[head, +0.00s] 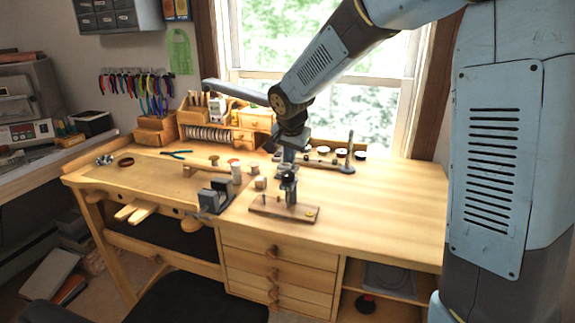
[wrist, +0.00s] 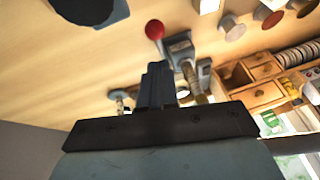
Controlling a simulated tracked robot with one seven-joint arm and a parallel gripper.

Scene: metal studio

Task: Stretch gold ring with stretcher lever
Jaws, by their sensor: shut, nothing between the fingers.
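The ring stretcher stands on a brown wooden base (head: 270,207) on the bench in the head view. In the wrist view, a red ball knob (wrist: 155,29) sits beside a grey metal block (wrist: 180,48) with a brass-coloured shaft (wrist: 190,80); these look like the stretcher's lever and body. A small gold spot (head: 310,212) lies at the right end of the base; I cannot tell if it is the gold ring. My gripper (head: 289,180) points down over the base, shut and empty. In the wrist view its dark fingers (wrist: 156,85) are near the knob, apparently apart from it.
A grey-and-black block tool (head: 214,196) stands left of the base, with small wooden pieces (head: 260,183) behind. A ring-stand row (head: 335,164) and a wooden drawer organiser (head: 250,125) line the back. The bench top (head: 370,215) is clear to the right.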

